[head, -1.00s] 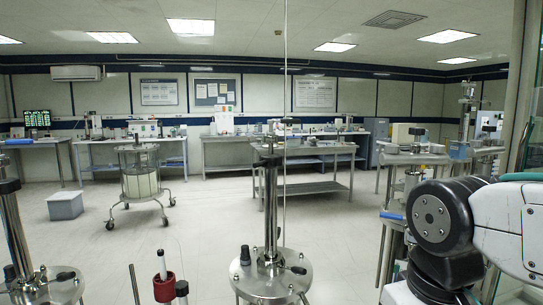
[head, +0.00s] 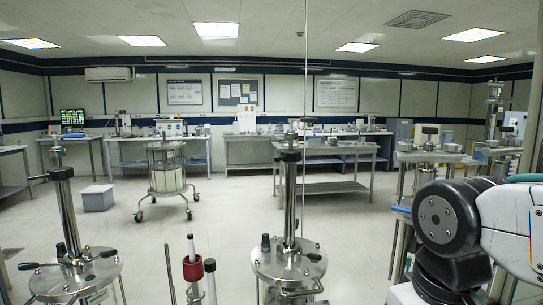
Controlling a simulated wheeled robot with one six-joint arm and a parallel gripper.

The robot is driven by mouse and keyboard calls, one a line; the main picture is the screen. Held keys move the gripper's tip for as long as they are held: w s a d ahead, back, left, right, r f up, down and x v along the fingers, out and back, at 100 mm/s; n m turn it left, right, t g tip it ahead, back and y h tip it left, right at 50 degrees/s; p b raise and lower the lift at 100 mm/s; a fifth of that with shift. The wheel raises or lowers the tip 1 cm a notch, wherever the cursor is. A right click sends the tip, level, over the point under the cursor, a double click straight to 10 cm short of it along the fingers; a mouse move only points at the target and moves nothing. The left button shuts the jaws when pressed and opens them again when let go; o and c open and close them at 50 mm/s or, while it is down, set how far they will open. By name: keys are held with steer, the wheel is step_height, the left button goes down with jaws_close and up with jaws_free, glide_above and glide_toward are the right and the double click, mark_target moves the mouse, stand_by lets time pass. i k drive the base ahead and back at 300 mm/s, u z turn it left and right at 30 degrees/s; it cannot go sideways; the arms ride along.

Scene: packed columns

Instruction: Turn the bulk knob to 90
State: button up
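Two steel column units stand in front of me in the head view. The nearer middle one has an upright steel column (head: 290,205) on a round steel lid (head: 288,270), with a short black knob (head: 265,243) on its left and a black lever (head: 313,257) on its right. The left one has a similar column (head: 68,215) on a round lid (head: 65,275) with black handles on both sides. I cannot tell which part is the bulk knob; no label or scale is readable. My gripper is out of view; only my arm's links show at the right.
A red holder (head: 193,268) with thin rods stands between the two units. A wheeled cart (head: 166,172) and a grey box (head: 97,197) are farther back on open floor. A steel table (head: 330,187) is behind the middle column, and benches line the wall.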

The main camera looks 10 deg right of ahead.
mark_target(286, 155)
steer(key=u, duration=0.5)
steer(key=k, duration=1.1)
steer(key=z, duration=0.2)
steer(key=i, duration=0.55)
steer(key=z, duration=0.75)
steer(key=i, duration=1.5)
steer(key=u, duration=0.9)
